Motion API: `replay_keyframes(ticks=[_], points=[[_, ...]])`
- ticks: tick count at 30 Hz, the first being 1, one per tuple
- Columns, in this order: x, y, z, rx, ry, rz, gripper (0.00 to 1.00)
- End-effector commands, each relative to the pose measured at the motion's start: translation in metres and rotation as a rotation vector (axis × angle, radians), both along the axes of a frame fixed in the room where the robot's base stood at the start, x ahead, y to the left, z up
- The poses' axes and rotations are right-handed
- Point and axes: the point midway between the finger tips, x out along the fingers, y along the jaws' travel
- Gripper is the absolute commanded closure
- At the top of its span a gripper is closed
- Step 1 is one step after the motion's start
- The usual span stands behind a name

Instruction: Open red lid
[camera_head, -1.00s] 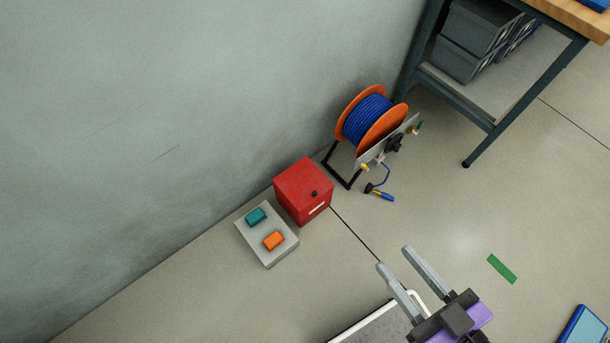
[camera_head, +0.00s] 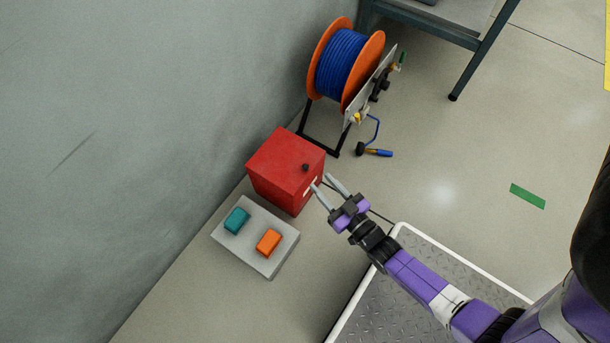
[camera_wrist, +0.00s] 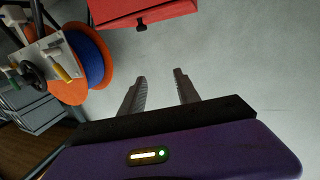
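A red box (camera_head: 283,168) stands on the floor against the wall, its red lid (camera_head: 290,153) closed on top. A small black knob (camera_head: 305,167) sits near the lid's front edge, and a pale label shows on the front face. My gripper (camera_head: 321,182) is open and empty, with its fingertips close to the box's front right side in the head view; I cannot tell if they touch. In the wrist view the fingers (camera_wrist: 160,74) are apart, and the red box (camera_wrist: 140,9) with its black knob (camera_wrist: 141,25) is at the top edge.
A grey panel (camera_head: 259,262) with a teal block (camera_head: 237,221) and an orange block (camera_head: 268,242) lies beside the box. An orange reel of blue hose (camera_head: 343,65) stands behind it. A grey-topped platform (camera_head: 390,306) is at the front. Open floor lies right.

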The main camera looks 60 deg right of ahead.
Motion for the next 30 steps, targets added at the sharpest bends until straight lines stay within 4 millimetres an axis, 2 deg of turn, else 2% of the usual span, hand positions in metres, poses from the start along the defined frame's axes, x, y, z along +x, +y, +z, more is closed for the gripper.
replay_keyframes(ticks=[1,3,7,14,24,30], points=[[0.01,-0.007,-0.031,0.003,-0.011,-0.015,0.62],[0.019,-0.015,-0.05,0.006,-0.023,-0.031,0.62],[0.029,-0.024,-0.07,0.011,-0.038,-0.051,0.62],[0.045,-0.032,-0.076,0.015,-0.048,-0.059,0.62],[0.091,-0.049,-0.076,0.015,-0.048,-0.058,0.62],[0.105,-0.055,-0.075,0.016,-0.046,-0.059,0.62]])
